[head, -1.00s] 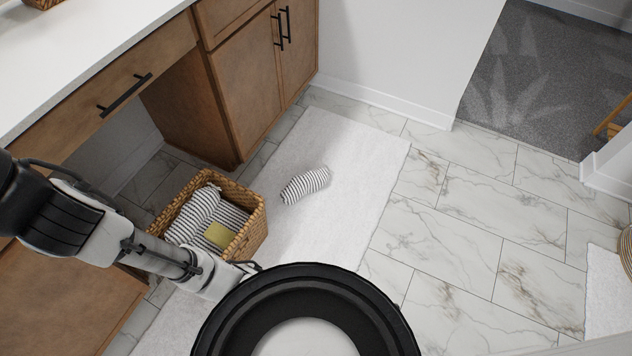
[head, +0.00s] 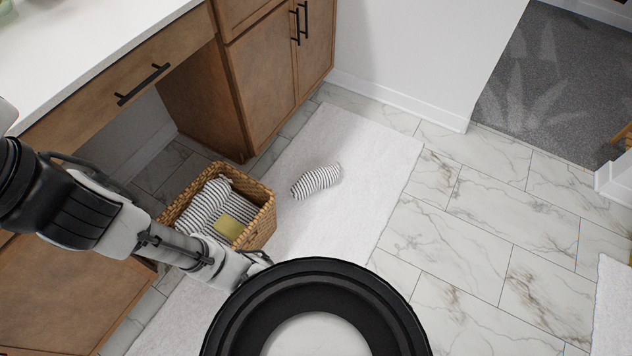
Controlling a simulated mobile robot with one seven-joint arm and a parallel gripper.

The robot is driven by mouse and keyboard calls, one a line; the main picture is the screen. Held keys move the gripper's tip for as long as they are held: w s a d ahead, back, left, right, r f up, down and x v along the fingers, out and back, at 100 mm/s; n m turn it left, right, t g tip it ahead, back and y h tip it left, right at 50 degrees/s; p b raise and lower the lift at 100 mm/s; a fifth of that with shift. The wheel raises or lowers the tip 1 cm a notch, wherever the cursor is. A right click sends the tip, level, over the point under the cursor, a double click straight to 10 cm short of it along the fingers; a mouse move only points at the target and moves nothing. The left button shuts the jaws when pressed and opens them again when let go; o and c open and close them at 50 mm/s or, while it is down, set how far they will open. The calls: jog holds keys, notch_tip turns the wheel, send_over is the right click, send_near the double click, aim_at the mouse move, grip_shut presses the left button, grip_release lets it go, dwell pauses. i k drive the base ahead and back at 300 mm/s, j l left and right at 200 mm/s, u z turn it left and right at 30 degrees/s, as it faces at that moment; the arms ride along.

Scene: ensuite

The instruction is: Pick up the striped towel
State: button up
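A rolled towel with black and white stripes (head: 316,181) lies on the white rug, to the right of a wicker basket (head: 259,220). More striped cloth (head: 204,205) is folded inside the basket, with a flat yellow-green item (head: 229,227) beside it. My arm reaches in from the left, in front of the basket's near side. The loose towel is apart from my arm.
The white rug (head: 375,160) runs along wooden cabinets (head: 265,85) with black handles and a white counter (head: 85,40). Marble tile floor (head: 465,230) to the right is clear. A wall end (head: 420,60) stands beyond the rug, and grey carpet (head: 550,85) lies at the top right.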

aim_at(323, 176)
jog(key=i+z, duration=0.25)
jog(key=i, duration=0.2)
jog(key=i+j+z, duration=0.1)
jog(key=i+z, duration=0.15)
jog(key=i, duration=0.2)
jog(key=i+j+z, duration=0.25)
jog(key=i, duration=0.2)
jog(key=l, duration=0.1)
